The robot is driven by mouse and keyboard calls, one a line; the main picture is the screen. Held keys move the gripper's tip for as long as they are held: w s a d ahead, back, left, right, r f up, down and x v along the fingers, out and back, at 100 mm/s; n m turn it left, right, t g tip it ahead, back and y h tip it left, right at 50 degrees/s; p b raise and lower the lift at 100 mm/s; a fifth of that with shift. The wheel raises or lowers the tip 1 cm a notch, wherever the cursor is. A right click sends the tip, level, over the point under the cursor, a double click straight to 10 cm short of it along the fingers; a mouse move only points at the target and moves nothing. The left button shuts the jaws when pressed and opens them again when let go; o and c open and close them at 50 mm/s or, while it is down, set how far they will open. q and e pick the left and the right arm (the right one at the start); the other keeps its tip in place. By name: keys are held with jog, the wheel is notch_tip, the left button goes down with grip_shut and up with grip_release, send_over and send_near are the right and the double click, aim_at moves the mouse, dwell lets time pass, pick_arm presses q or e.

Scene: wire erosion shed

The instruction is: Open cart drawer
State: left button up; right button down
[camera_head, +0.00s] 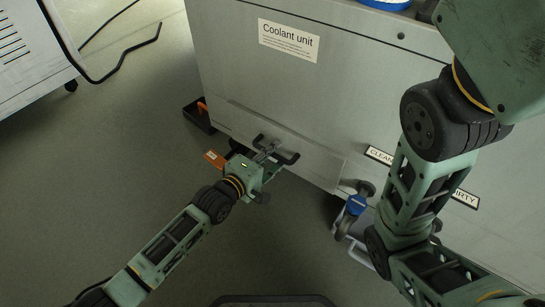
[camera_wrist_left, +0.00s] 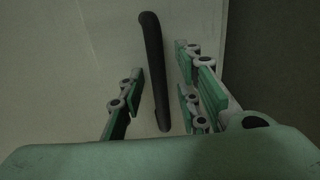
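A grey drawer front (camera_head: 318,160) with a black bar handle (camera_head: 289,157) is low on the large grey coolant unit (camera_head: 235,60). The drawer front looks flush with the unit. My left gripper (camera_head: 268,151) is at the handle. In the left wrist view the black handle (camera_wrist_left: 153,70) stands between the two green-and-grey fingers of the left gripper (camera_wrist_left: 160,88), with a gap visible on both sides. The fingers are open and do not appear to touch it.
A black tray (camera_head: 198,117) with an orange part lies at the unit's left foot. Another grey cabinet (camera_head: 30,45) stands at the upper left. The floor in front is mostly clear.

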pick_arm(q)
jog(key=shift+w+d, duration=0.1)
jog(key=shift+c, duration=0.4)
grip_shut()
